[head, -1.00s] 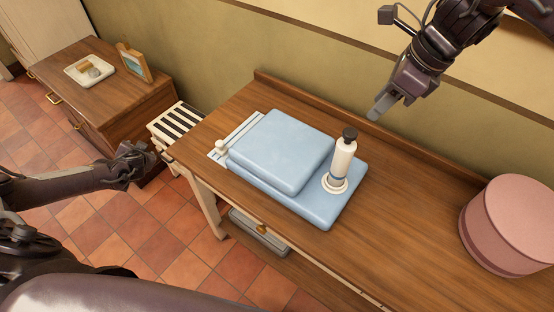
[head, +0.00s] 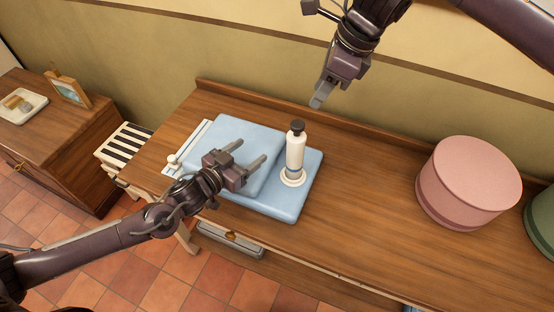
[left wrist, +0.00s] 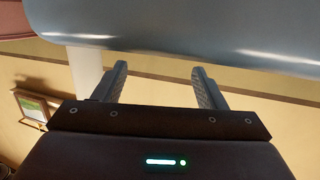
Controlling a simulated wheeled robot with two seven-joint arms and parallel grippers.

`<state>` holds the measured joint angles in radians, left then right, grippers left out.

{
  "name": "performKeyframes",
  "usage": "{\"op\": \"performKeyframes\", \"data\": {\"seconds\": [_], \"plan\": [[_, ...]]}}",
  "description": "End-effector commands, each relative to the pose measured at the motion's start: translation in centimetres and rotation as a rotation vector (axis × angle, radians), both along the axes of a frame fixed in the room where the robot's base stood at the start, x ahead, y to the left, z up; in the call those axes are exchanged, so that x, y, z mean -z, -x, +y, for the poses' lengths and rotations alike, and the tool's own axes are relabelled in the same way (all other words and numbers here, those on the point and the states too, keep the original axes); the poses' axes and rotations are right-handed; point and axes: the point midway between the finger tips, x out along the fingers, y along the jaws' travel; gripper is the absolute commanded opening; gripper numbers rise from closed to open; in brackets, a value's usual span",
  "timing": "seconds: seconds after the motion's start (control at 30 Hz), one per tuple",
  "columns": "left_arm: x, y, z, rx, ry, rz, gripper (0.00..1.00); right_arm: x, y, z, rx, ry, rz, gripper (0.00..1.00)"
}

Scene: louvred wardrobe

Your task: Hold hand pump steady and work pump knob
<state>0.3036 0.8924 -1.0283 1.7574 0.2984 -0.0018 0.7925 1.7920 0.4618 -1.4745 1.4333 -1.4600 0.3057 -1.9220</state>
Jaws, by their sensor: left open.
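The hand pump (head: 295,152) is a white upright cylinder with a black pump knob (head: 298,126) on top. It stands in a white ring on the lower blue slab (head: 265,205). My left gripper (head: 252,150) is open and empty above the upper blue block, left of the pump, its fingers pointing toward the upper right. In the left wrist view its two fingers (left wrist: 160,85) are apart with nothing between them, and a blue surface fills the top. My right gripper (head: 318,101) hangs above and behind the pump, apart from it; its finger opening is unclear.
The upper blue block (head: 240,135) lies left of the pump. A pink round box (head: 468,183) stands on the wooden table (head: 350,225) at right, with a green one (head: 542,225) beyond. Table between pump and pink box is clear. A low back rail (head: 225,91) runs along the wall side.

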Motion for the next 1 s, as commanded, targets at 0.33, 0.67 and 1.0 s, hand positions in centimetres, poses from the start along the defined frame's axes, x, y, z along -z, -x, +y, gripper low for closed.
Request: {"op": "performKeyframes", "data": {"seconds": [0.33, 0.67, 1.0], "plan": [[-3.7, 4.3, -8.4, 0.114, 0.112, -0.110, 0.65, 0.0, 0.0, 0.0, 0.000, 0.000, 0.000, 0.36], [-4.0, 1.4, -11.3, 0.118, 0.117, -0.119, 0.65, 0.0, 0.0, 0.0, 0.000, 0.000, 0.000, 0.36], [-3.9, -1.3, -13.6, 0.118, 0.114, -0.115, 0.65, 0.0, 0.0, 0.0, 0.000, 0.000, 0.000, 0.36]]}}
